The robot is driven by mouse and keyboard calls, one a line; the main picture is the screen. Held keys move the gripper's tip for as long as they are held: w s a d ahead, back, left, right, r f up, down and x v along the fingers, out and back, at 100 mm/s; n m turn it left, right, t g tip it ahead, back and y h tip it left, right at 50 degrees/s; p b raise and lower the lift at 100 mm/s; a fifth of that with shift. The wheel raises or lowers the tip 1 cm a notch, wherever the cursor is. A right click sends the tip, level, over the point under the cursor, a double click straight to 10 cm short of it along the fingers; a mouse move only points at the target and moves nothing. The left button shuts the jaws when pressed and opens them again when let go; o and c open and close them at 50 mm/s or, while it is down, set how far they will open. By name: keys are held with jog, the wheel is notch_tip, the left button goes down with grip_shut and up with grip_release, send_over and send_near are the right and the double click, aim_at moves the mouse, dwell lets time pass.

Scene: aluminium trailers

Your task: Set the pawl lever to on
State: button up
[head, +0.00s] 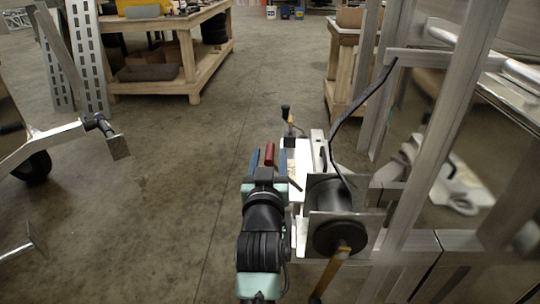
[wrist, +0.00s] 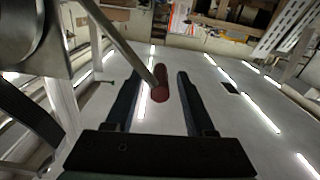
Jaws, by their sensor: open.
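The pawl lever's red grip (head: 270,154) shows in the head view at the winch's left side. In the wrist view the red grip (wrist: 160,84) sits at the end of a thin grey rod (wrist: 122,43) that comes down from the upper left. My gripper (head: 269,152) is open, with its blue fingers on either side of the grip. In the wrist view my gripper (wrist: 158,77) shows a gap on each side of the grip. The winch (head: 329,196) has a black drum and grey side plates. The lever's pivot and pawl cannot be made out.
A black strap (head: 365,100) rises from the winch to the right. A crank handle (head: 331,270) hangs at its front, and a black knob (head: 286,112) stands behind. Aluminium trailer posts (head: 440,130) crowd the right. The floor (head: 170,200) to the left is open.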

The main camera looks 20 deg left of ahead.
jog(key=shift+w+a, duration=0.2)
jog(key=shift+w, duration=0.75)
grip_shut()
jog(key=shift+a+f, duration=0.1)
dwell(0.7)
